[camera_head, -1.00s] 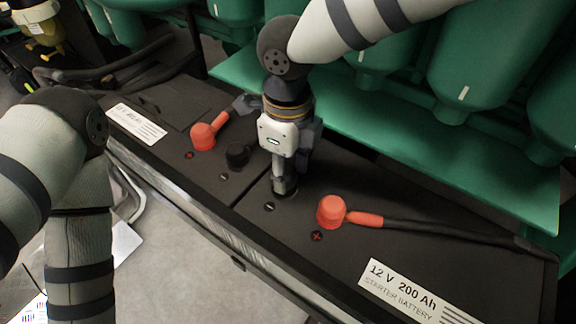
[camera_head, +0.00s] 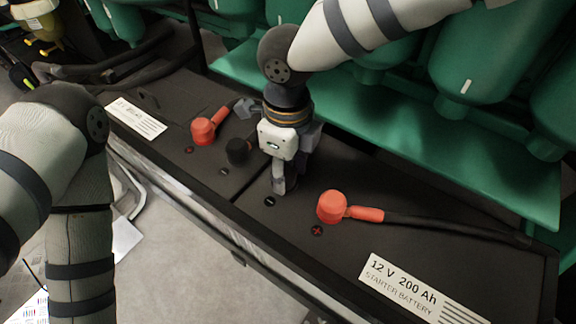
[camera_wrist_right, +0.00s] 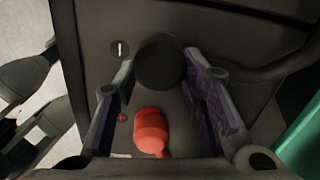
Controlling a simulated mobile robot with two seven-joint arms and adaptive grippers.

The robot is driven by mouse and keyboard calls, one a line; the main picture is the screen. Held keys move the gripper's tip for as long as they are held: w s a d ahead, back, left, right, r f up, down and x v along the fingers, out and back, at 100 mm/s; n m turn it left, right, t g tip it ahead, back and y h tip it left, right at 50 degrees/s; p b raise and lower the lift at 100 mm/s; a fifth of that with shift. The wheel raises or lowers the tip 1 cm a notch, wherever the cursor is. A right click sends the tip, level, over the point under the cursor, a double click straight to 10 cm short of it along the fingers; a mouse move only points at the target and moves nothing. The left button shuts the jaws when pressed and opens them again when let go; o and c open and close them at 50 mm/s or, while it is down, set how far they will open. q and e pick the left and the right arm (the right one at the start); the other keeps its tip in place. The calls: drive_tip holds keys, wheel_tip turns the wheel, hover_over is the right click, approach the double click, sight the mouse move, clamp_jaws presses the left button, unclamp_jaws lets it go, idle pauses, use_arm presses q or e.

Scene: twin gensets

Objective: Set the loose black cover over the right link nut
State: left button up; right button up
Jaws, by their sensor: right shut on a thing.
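My right gripper (camera_head: 279,186) points down over the right battery, close to its minus mark (camera_head: 269,201). In the right wrist view its fingers (camera_wrist_right: 160,75) are shut on a round black cover (camera_wrist_right: 160,62). The cover hides whatever is under it, including any link nut, so I cannot tell whether it touches the battery. In the head view the fingers mostly hide it. Another black cover (camera_head: 238,150) sits on the left battery. At the left edge of the right wrist view, dark fingers apart from each other look like my left gripper (camera_wrist_right: 48,92).
A red cap (camera_head: 331,207) with a cable stands to the right of my right gripper, beside the plus mark (camera_head: 317,230). Another red cap (camera_head: 204,131) is on the left battery. Green engine parts (camera_head: 480,70) rise behind. Open floor (camera_head: 210,270) lies in front.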

drive_tip(key=o, duration=1)
drive_tip(key=shift+d+f, duration=0.15)
drive_tip(key=shift+f, duration=0.2)
drive_tip(key=shift+r, duration=0.1)
drive_tip(key=o, duration=0.4)
drive_tip(key=shift+r, duration=0.1)
wheel_tip(320, 180, up, 2)
drive_tip(key=shift+w+r+p, duration=0.1)
drive_tip(key=shift+r+p, duration=0.1)
drive_tip(key=shift+p, duration=0.3)
drive_tip(key=shift+r+p, duration=0.7)
drive_tip(key=shift+r, duration=1.6)
use_arm(q)
drive_tip(key=shift+t, duration=0.6)
drive_tip(key=w+r, duration=0.2)
drive_tip(key=w, duration=0.1)
drive_tip(key=shift+r, duration=0.4)
